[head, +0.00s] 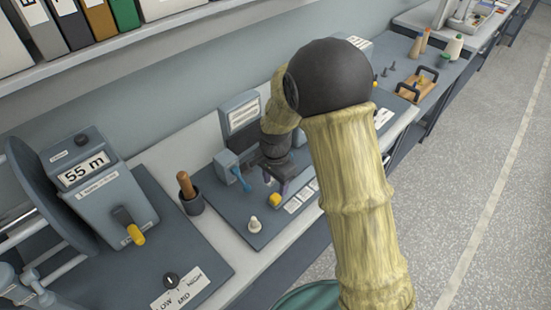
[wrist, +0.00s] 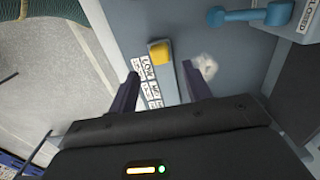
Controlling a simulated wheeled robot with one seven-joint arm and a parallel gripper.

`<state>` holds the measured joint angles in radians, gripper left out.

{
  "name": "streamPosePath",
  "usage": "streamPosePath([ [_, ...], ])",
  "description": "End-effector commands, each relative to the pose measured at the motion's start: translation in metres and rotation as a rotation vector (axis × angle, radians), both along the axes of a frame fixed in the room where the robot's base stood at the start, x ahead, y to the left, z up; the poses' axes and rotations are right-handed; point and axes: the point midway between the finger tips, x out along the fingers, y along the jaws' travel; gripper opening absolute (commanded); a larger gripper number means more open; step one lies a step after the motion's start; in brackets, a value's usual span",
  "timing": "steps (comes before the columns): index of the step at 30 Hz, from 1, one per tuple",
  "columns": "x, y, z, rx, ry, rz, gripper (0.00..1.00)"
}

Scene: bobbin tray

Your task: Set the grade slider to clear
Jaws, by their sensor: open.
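The yellow knob also shows in the head view (head: 275,200), by the left end of the label row (head: 303,195). My gripper (wrist: 160,88) is open and empty, its fingers on either side of the slot and labels. The knob is just beyond the fingertips; I see no contact. In the head view my gripper (head: 276,182) is over the panel, partly hidden by my arm.
A blue lever handle (wrist: 250,15) and a blurred whitish piece (wrist: 207,65) are near the right finger. A white knob (head: 254,226) and a wooden-handled tool in a dark cup (head: 191,203) stand left. A counter reading 55 m (head: 84,169) is farther left.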

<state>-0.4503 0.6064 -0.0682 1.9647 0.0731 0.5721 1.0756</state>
Motion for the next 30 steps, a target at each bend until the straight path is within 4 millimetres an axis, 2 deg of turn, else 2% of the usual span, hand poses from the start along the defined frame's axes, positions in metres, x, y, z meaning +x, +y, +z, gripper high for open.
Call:
streamPosePath([
  [9,0.002,0.0,0.065,0.002,-0.008,0.001,0.49],
  [15,0.001,0.0,0.099,0.002,-0.004,0.001,0.49],
  [21,0.001,0.0,0.11,0.0,-0.001,0.0,0.49],
  [30,0.001,0.0,0.11,0.0,-0.001,0.0,0.49],
])
